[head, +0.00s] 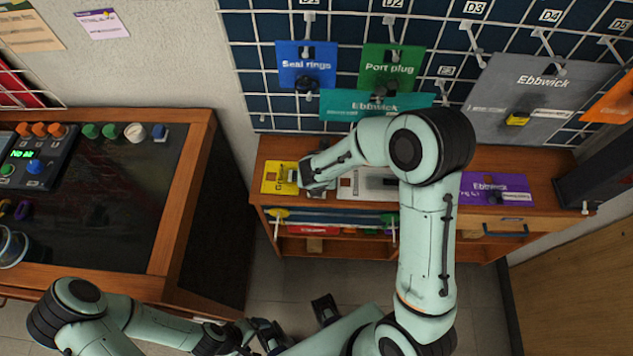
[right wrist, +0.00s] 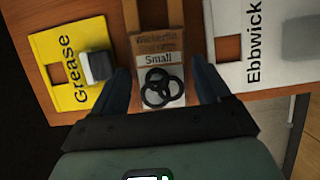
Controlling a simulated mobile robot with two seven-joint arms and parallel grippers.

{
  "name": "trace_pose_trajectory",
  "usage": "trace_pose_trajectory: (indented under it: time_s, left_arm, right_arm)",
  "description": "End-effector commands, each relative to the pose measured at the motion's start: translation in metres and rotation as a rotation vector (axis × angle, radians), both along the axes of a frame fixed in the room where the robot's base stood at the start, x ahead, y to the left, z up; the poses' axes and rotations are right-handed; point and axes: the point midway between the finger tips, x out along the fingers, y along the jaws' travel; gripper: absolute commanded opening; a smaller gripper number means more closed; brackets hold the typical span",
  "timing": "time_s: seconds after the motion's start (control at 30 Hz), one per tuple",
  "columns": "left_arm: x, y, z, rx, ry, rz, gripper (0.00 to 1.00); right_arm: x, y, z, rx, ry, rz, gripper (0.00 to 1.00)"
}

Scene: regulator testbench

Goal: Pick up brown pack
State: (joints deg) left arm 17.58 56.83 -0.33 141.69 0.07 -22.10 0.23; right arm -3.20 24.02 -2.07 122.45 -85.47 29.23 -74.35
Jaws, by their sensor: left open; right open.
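The brown pack (right wrist: 157,42) lies on the wooden shelf top in the right wrist view. It has a "Small" label and a clear window showing black rings. My right gripper (right wrist: 165,80) is open, with one dark finger on each side of the pack's lower part and visible gaps between. In the head view my right gripper (head: 316,178) is over the shelf top and hides the pack. My left gripper (head: 262,335) is open and empty, low in the head view, away from the shelf.
A yellow Grease pack (right wrist: 72,70) lies left of the brown pack, and a white Ebbwick pack (right wrist: 262,45) lies right. A purple Ebbwick pack (head: 495,187) is farther right. A pegboard with hanging packs rises behind. A dark-topped bench (head: 120,200) stands at left.

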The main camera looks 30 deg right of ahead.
Motion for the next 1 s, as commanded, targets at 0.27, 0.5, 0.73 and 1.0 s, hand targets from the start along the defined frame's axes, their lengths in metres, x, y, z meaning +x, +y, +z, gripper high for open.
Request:
trace_pose_trajectory:
  time_s: [0.27, 0.5, 0.73, 1.0]
  left_arm:
    - [-0.0018, 0.0001, -0.0038, 0.0, 0.002, 0.0, 0.88]
    - [-0.0019, 0.0001, -0.0039, 0.0, 0.002, 0.0, 0.88]
    - [-0.0018, 0.0001, -0.0038, 0.0, 0.002, 0.0, 0.88]
    - [-0.0018, 0.0001, -0.0036, 0.0, 0.002, 0.0, 0.88]
  right_arm:
    - [0.0023, 0.0013, -0.002, 0.001, -0.007, 0.002, 0.77]
    - [0.0031, 0.0023, -0.0016, 0.003, -0.009, 0.004, 0.77]
    - [0.0032, 0.0027, -0.0013, 0.003, -0.009, 0.005, 0.38]
    - [0.0027, 0.0028, -0.0013, 0.004, -0.008, 0.005, 0.26]
